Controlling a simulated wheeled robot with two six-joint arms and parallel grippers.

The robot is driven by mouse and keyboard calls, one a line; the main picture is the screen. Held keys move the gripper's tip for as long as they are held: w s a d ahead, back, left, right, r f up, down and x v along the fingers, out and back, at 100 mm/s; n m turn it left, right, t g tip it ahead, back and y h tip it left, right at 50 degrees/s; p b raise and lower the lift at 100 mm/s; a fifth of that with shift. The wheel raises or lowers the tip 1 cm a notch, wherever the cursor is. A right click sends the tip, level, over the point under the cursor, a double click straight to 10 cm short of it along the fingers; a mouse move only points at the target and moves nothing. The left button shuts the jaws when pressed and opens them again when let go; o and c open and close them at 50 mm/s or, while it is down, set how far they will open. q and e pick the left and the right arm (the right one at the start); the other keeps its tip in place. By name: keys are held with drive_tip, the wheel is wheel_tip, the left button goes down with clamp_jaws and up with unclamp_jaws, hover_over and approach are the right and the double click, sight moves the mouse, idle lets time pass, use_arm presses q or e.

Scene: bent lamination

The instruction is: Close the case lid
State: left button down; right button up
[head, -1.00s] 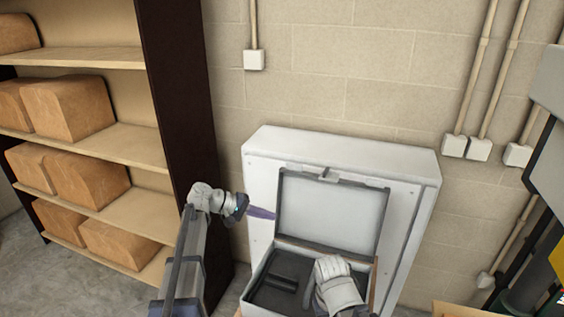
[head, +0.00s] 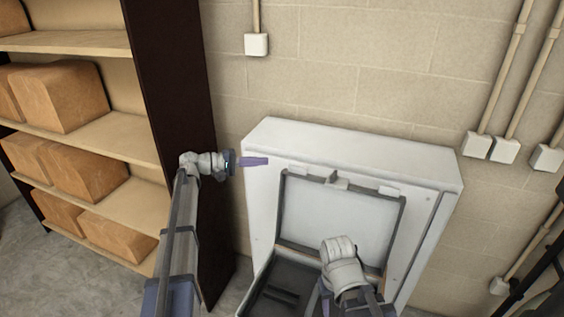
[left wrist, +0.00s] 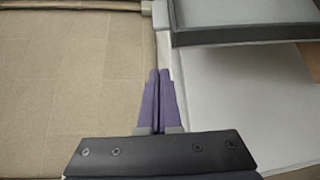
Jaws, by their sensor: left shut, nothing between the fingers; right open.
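The case stands open in the head view, with its grey, dark-framed lid (head: 318,213) raised in front of a white cabinet. Its dark base (head: 290,278) is at the bottom, partly cut off by the frame. My left gripper (head: 268,160) is shut and empty, just left of and slightly above the lid's upper left corner, apart from it. In the left wrist view its purple fingers (left wrist: 159,75) are together, and the lid's dark edge (left wrist: 240,37) is at upper right. My right wrist is in front of the lid's lower right and hides part of it. My right fingers are hidden.
The white cabinet (head: 425,205) stands close behind the lid, against a block wall. A shelf unit (head: 175,110) with several brown blocks (head: 60,97) is at the left, behind my left arm. Conduits (head: 505,70) run down the wall at right.

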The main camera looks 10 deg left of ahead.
sight(284, 170)
use_arm(q)
drive_tip(key=d, duration=0.5)
drive_tip(key=w+d, duration=0.1)
drive_tip(key=d, duration=0.2)
drive_tip(key=shift+d+f, duration=0.15)
drive_tip(key=shift+f, duration=0.1)
drive_tip(key=shift+s, duration=0.35)
drive_tip(key=shift+b, duration=0.3)
